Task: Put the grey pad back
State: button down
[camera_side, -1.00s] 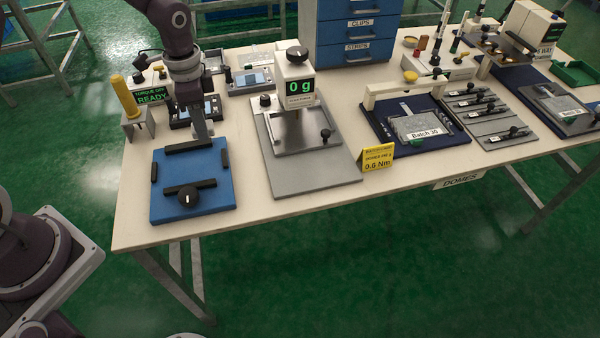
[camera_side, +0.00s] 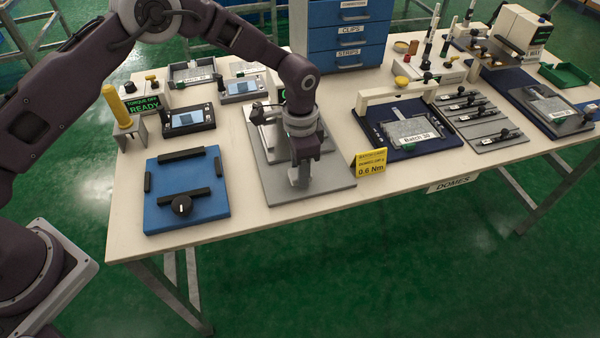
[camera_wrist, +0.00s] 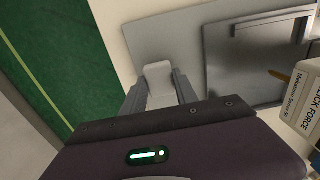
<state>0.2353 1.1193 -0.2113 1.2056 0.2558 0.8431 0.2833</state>
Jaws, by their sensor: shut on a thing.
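My gripper (camera_side: 299,180) is low over the front part of the grey base plate (camera_side: 322,193) of the click-force tester. In the wrist view my gripper (camera_wrist: 160,88) has its two fingers on either side of a small pale grey piece (camera_wrist: 158,72), which I take to be the grey pad. It is held between the fingers, with the plate behind it. Only a pale patch of it (camera_side: 293,174) shows between the fingers in the side view. I cannot tell whether it touches the plate.
The tester's raised tray (camera_wrist: 245,65) is close to the right in the wrist view. A blue fixture (camera_side: 160,215) with black bars lies to the left. A yellow 0.6 Nm sign (camera_side: 371,163) and a dark blue tray (camera_side: 372,143) stand to the right.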

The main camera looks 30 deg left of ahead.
jog(key=shift+f, duration=0.8)
jog(key=c, duration=0.9)
grip_release()
jog(key=shift+f, duration=0.1)
jog(key=shift+c, duration=0.2)
